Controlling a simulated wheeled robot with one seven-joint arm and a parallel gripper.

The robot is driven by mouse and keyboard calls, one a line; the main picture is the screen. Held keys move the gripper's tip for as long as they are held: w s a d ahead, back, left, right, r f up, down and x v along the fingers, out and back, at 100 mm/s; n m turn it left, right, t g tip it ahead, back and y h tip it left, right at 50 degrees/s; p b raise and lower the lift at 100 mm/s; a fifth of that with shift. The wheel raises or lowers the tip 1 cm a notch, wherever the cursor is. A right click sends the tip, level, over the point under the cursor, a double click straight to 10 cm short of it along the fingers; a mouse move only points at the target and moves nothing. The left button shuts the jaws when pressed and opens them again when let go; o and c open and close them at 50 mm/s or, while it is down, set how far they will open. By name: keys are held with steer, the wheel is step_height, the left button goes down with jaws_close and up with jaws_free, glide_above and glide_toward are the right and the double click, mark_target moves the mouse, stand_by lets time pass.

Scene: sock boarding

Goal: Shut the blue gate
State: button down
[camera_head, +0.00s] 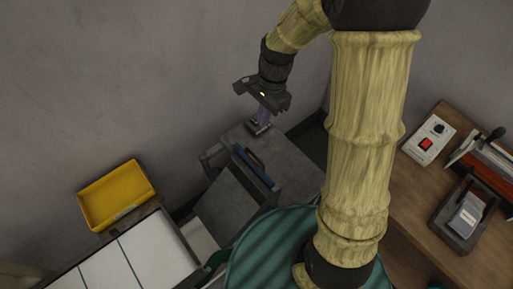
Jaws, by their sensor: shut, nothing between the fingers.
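The blue gate (254,168) is a narrow blue bar with a dark handle beside it. It lies across the grey metal housing (290,158), low in the middle of the head view. Whether the gate stands open or shut is hard to tell at this size. My gripper (259,127) hangs from above with its fingers pointing down, over the far part of the housing and beyond the gate in the picture. It is shut and empty. It appears apart from the gate; whether its tips touch the housing is not clear.
A yellow tray (116,195) lies at left beside white panels (110,270). At right, a wooden table (404,190) carries a control box (428,140) with a red switch and a dark tray (447,229). A grey wall stands close behind my gripper.

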steer(key=shift+f, duration=0.15)
steer(key=p, duration=0.4)
glide_above(255, 165)
steer(key=w, duration=0.1)
step_height(255, 165, down, 14)
steer(key=r, duration=0.1)
steer(key=shift+d+f, duration=0.25)
step_height(255, 165, down, 7)
steer(key=b, duration=0.5)
steer(key=shift+r, duration=0.2)
steer(key=shift+s+d+f, duration=0.1)
steer(key=shift+s+f, duration=0.05)
steer(key=shift+s, duration=0.05)
